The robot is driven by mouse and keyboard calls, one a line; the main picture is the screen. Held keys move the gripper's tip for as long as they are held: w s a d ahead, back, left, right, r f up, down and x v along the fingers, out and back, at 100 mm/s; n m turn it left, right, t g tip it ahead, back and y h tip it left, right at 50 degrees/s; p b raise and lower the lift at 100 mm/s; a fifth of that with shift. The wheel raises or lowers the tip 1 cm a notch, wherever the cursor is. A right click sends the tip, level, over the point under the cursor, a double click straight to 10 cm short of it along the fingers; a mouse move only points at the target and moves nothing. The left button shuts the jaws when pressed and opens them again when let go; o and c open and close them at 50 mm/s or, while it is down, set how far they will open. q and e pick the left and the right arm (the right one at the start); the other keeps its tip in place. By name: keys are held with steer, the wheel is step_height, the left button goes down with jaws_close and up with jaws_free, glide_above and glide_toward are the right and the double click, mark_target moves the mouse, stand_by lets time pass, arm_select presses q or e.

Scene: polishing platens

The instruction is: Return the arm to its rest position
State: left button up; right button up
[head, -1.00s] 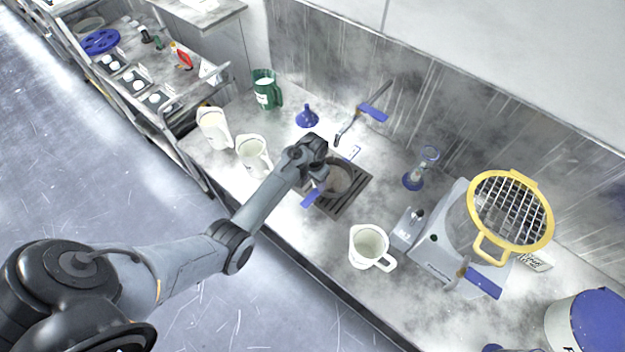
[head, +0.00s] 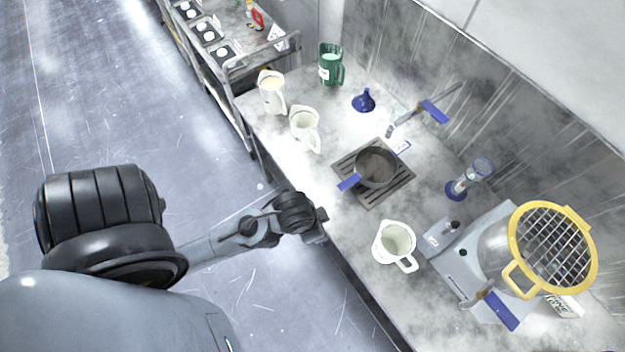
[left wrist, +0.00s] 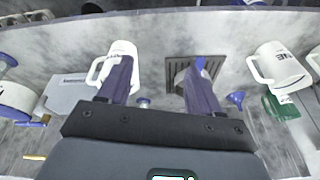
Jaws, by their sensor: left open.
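My left arm comes in from the left in the head view. Its gripper (head: 316,226) is over the counter's front edge, left of the near white jug (head: 394,243) and in front of the dark grate (head: 345,171). In the left wrist view the two fingers of the left gripper (left wrist: 158,68) are spread apart with nothing between them. The white jug (left wrist: 118,50) shows behind one finger and the grate (left wrist: 216,66) behind the other. A pan (head: 376,166) with a blue handle sits on the grate. My right gripper is not in view.
Two white jugs (head: 271,92) (head: 304,130), a green jug (head: 330,66) and a blue funnel (head: 364,101) stand at the counter's far end. A machine (head: 478,262) with a yellow-rimmed sieve (head: 513,250) stands at right. A cart (head: 238,67) is beyond. The floor (head: 120,100) is clear.

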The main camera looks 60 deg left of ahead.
arm_select(q)
steer(key=shift+s+d+r, duration=0.3)
steer(key=shift+s+r, duration=0.15)
steer(key=shift+r, duration=0.05)
steer(key=shift+s+d+r, duration=0.25)
steer(key=shift+s+r, duration=0.2)
steer(key=shift+r, duration=0.05)
steer(key=shift+r+p, duration=0.6)
steer(key=shift+p, duration=0.05)
